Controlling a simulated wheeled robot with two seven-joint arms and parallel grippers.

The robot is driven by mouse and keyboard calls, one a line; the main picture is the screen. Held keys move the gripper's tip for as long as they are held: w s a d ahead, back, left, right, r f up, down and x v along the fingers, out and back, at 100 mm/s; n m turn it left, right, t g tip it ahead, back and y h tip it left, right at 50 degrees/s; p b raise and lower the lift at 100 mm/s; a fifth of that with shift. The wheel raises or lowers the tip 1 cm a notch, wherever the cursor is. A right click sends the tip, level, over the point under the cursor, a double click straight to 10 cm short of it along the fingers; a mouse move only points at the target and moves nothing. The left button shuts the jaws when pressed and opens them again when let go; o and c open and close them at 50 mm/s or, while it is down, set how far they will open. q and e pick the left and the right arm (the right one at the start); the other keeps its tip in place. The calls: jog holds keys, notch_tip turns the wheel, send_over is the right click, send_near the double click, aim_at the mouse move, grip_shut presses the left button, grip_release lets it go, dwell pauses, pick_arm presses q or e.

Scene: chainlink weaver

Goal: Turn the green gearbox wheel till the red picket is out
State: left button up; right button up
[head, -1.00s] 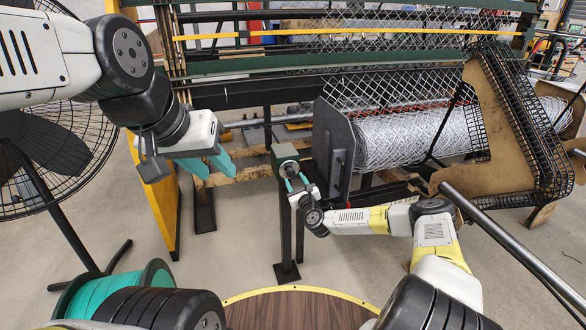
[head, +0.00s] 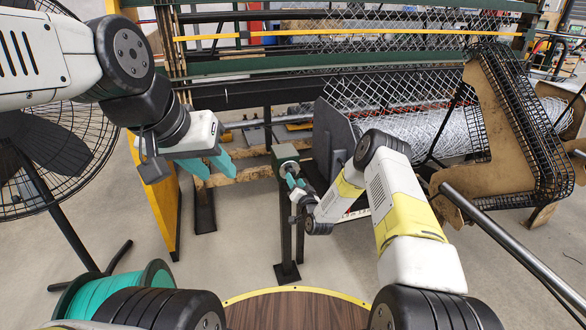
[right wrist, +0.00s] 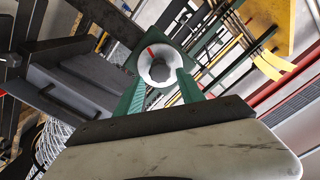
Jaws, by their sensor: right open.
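The green gearbox (head: 286,153) sits on a dark post left of the mesh roll. Its wheel shows in the right wrist view as a pale disc (right wrist: 148,72) with a grey hub and a red mark at its upper left. My right gripper (head: 291,176) is in front of the gearbox. In the right wrist view its green fingers (right wrist: 160,88) are open, on either side of the hub; contact cannot be told. My left gripper (head: 217,176) is open and empty, left of the gearbox. Red shows behind the mesh, but I cannot tell whether it is the picket.
A wire mesh roll (head: 425,135) lies right of the gearbox, beside a dark end plate (head: 332,130). A brown guard (head: 495,130) stands further right. A fan (head: 60,150) and a yellow panel (head: 158,200) are at left. Bare floor (head: 235,255) lies in front.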

aim_at(293, 175)
jog(key=w+n, duration=0.1)
jog(key=n, duration=0.6)
jog(key=w+n, duration=0.1)
jog(key=n, duration=0.6)
jog(key=w+a+n, duration=0.1)
jog(key=n, duration=0.6)
jog(key=shift+w+a, duration=0.1)
jog(key=shift+w, duration=0.3)
jog(key=shift+c, duration=0.3)
jog(key=c, duration=0.7)
jog(key=m, duration=0.3)
jog(key=shift+m, duration=0.4)
jog(key=m, duration=0.7)
jog(key=shift+m, duration=0.4)
